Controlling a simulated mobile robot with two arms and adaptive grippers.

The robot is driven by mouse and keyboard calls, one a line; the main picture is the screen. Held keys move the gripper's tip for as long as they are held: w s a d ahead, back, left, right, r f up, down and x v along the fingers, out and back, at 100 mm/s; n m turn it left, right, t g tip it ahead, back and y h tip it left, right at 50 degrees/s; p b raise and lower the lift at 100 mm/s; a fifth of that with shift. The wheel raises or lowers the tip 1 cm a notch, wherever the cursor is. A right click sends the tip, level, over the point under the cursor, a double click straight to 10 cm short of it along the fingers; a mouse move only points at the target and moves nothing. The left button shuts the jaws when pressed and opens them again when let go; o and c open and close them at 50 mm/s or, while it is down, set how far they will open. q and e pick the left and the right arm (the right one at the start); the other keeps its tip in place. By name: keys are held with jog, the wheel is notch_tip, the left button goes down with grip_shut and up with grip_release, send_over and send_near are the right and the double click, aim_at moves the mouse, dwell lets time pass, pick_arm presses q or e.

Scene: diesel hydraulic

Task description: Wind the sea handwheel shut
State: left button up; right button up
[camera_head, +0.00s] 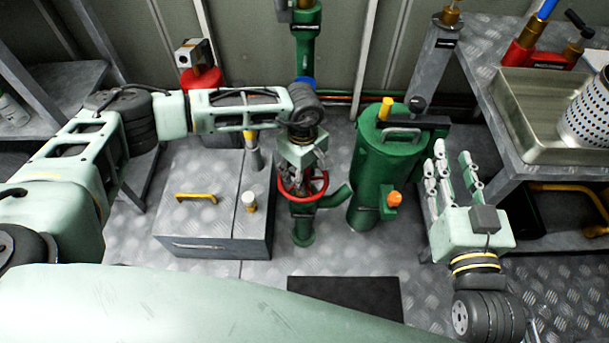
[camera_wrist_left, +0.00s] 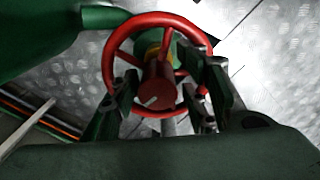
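The red sea handwheel (camera_head: 323,190) sits on a green valve body (camera_head: 302,228) that stands on the floor near the middle of the head view. My left gripper (camera_head: 299,183) points down over the wheel and hides part of it. In the left wrist view the red handwheel (camera_wrist_left: 157,94) shows its rim, spokes and hub. The fingers of my left gripper (camera_wrist_left: 166,88) are apart, on either side of the hub, over or within the rim; contact cannot be made out. My right gripper (camera_head: 450,168) is open and empty at the right, with its fingers pointing up in the picture.
A green cylinder (camera_head: 374,185) with an orange knob stands right of the valve. A grey metal box (camera_head: 212,228) with a yellow handle is to its left. A bench with a metal tray (camera_head: 520,130) is at right. A dark mat (camera_head: 345,294) lies in front.

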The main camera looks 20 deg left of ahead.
dwell(0.4)
pick_arm(q)
jog(key=n, duration=0.8)
jog(key=shift+n, duration=0.4)
jog(key=n, duration=0.7)
jog(key=shift+n, duration=0.4)
jog(key=n, duration=0.4)
jog(key=shift+n, duration=0.3)
jog(key=n, duration=0.4)
